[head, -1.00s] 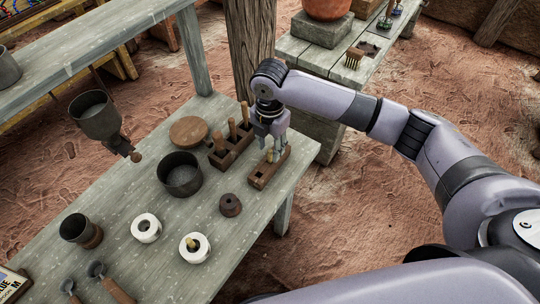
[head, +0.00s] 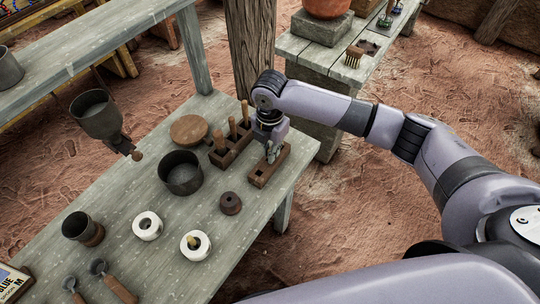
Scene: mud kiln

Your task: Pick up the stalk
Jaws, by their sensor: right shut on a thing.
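My right gripper (head: 271,158) is at the small wooden block (head: 258,180) near the right end of the grey table. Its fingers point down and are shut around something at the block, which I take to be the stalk. The fingers hide the stalk almost wholly, so I cannot tell whether it still sits in the block. My left gripper is not in view.
Beside the block stands a dark wooden rack (head: 229,152) with upright handled tools. A dark round pot (head: 180,173), a round wooden board (head: 189,129), a brown ring-shaped piece (head: 230,204) and two white rings (head: 147,226) share the table. Bare table lies at the front right.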

